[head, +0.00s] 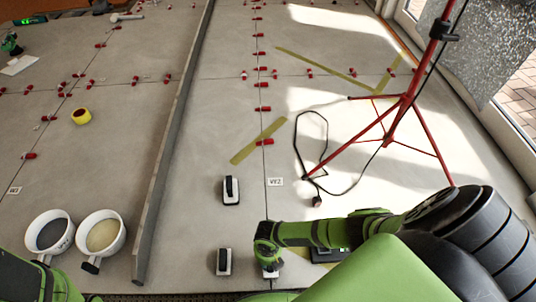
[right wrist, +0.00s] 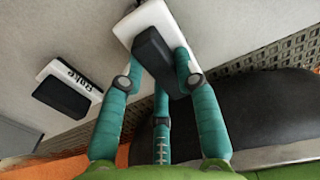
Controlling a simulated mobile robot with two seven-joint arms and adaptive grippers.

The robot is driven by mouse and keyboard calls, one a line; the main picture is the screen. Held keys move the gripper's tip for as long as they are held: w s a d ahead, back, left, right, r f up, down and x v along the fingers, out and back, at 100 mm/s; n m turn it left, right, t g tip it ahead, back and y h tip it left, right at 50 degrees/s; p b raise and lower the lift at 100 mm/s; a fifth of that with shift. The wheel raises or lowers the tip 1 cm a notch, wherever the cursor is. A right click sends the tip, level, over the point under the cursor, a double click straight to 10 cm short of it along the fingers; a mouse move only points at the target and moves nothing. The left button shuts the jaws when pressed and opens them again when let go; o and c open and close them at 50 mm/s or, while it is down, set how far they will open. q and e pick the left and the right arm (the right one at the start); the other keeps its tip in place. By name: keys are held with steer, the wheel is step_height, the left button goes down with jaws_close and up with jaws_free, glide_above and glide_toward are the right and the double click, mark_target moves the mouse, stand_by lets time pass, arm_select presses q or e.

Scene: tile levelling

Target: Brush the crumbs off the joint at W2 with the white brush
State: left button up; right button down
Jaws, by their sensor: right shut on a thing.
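My right gripper (head: 267,266) is low at the front edge of the floor, below the W2 label. In the right wrist view the right gripper (right wrist: 163,75) is shut on the dark handle of a white-based tool (right wrist: 125,30). No lettering shows on this tool, so I cannot tell for sure that it is the white brush. The W2 label (head: 275,182) lies just right of a tile joint (head: 265,165). Crumbs there are too small to make out. A green part of my left arm shows at the bottom left, but its fingers do not.
A similar tool (head: 231,190) stands left of W2. Another (head: 224,262), lettered "Rake" in the right wrist view (right wrist: 68,92), is beside my right gripper. Two bowls (head: 100,232) (head: 48,233), a long grey bar (head: 173,140) and a red tripod (head: 398,105) with cable stand around.

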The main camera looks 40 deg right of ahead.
mark_target(268, 276)
steer(key=shift+s+a+p, duration=0.35)
steer(key=shift+s+a, duration=0.1)
steer(key=shift+s, duration=0.3)
steer(key=shift+s+a+p, duration=0.35)
steer(key=shift+s+a, duration=0.05)
steer(key=shift+s, duration=0.35)
steer(key=shift+s+a, duration=0.35)
steer(key=shift+s, duration=0.2)
steer(key=shift+s+a, duration=0.15)
steer(key=shift+a, duration=0.05)
step_height(268, 276, up, 8)
steer(key=p, duration=0.8)
